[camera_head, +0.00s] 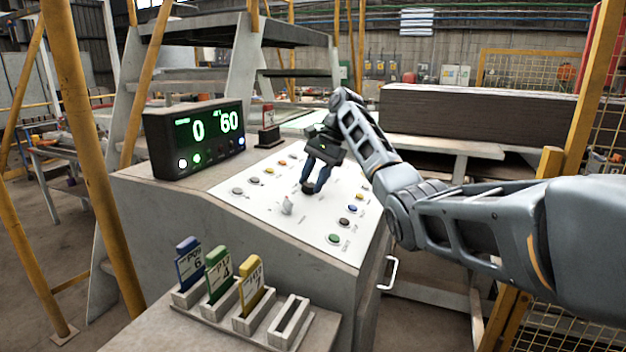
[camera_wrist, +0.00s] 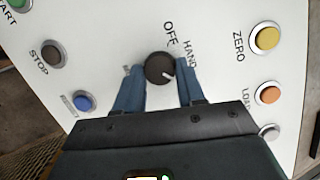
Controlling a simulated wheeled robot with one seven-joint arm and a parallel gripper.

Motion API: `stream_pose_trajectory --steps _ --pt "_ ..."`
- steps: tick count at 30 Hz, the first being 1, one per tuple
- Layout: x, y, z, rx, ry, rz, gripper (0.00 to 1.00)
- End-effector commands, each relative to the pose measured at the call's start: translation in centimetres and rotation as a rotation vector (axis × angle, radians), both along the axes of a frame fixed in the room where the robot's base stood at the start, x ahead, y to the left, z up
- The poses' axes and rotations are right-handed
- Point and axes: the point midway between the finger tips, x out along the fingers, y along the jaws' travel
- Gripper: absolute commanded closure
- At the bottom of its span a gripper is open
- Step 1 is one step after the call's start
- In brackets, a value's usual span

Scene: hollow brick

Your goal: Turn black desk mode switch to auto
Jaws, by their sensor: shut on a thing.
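The black mode switch (camera_wrist: 159,66) is a round knob on the white sloping panel of the desk. In the wrist view its short white mark points to the lower right. The label OFF is printed above it and HAND to its upper right. A label at its left is mostly hidden by a finger and cannot be read. My gripper (camera_wrist: 160,78) has one blue finger on each side of the knob and is shut on it. In the head view my gripper (camera_head: 308,184) reaches down to the panel, and the knob is mostly hidden between the fingertips.
The panel has several coloured buttons, among them a yellow ZERO (camera_wrist: 267,37) and a blue one (camera_wrist: 84,101). A grey knob (camera_head: 287,206) stands near my gripper. A black display (camera_head: 196,138) reads 0 and 60. Coloured cards (camera_head: 219,273) stand in front holders.

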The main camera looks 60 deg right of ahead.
Motion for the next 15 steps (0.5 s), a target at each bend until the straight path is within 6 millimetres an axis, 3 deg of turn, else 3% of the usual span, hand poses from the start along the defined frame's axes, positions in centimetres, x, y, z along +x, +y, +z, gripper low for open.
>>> stream_pose_trajectory --steps 4,5,12,15 --pt "-0.04 -0.05 -0.03 0.001 0.001 -0.002 0.92" --pt "-0.04 -0.05 -0.04 0.001 0.001 -0.002 0.6" --pt "-0.03 -0.02 -0.03 0.0 0.0 0.0 0.37" --pt "-0.03 -0.01 -0.02 0.0 0.0 0.0 0.36"
